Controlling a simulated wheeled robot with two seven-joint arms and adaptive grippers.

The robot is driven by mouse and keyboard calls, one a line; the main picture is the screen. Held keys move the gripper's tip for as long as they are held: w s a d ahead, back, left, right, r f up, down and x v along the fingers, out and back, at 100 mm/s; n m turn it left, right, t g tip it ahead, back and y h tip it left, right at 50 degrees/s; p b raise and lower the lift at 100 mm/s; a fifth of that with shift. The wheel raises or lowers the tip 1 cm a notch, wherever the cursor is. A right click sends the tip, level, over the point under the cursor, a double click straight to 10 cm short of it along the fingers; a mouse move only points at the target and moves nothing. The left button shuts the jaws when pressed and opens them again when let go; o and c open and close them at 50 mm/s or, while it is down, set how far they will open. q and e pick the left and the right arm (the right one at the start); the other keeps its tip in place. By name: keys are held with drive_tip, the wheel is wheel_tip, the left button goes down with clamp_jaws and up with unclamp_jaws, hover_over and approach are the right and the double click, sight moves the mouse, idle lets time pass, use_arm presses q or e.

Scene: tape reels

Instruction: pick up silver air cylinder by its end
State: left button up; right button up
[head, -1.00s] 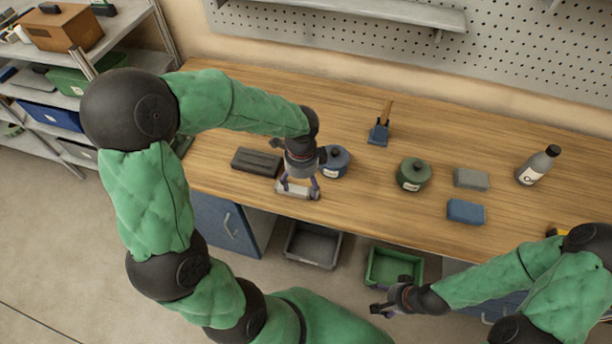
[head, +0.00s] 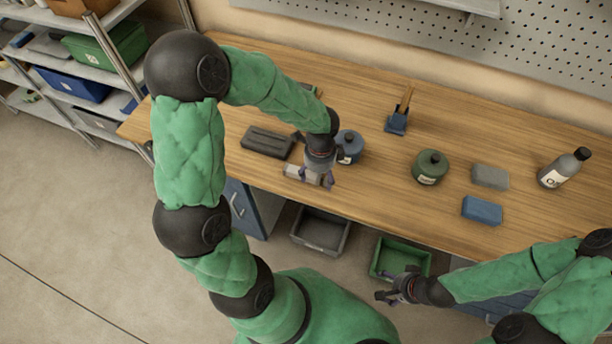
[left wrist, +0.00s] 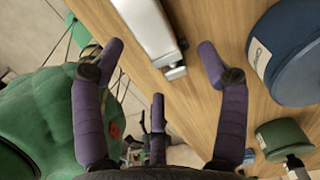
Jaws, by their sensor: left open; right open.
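The silver air cylinder (head: 296,171) lies on the wooden workbench near its front edge. In the left wrist view the cylinder (left wrist: 146,24) shows a pale body with a metal end block and short rod pointing toward my gripper. My left gripper (head: 318,180) is over the cylinder's right end in the head view. Its purple fingers (left wrist: 157,62) are open in the left wrist view, one on each side of the cylinder's end, with gaps between; contact is not visible. My right gripper (head: 384,297) is open and empty, in front of the bench beside the green bin.
A dark block (head: 267,141) lies left of the cylinder. A green canister (head: 430,167), grey block (head: 490,177) and blue block (head: 482,210) are farther right.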

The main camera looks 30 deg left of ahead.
use_arm(q)
wheel_tip(320, 180, down, 3)
drive_tip(key=shift+r+b, duration=0.2)
drive_tip(key=shift+b, duration=0.1)
drive_tip(key=shift+c, duration=0.3)
drive_tip(key=c, duration=1.4)
drive_tip(key=shift+r, duration=0.2)
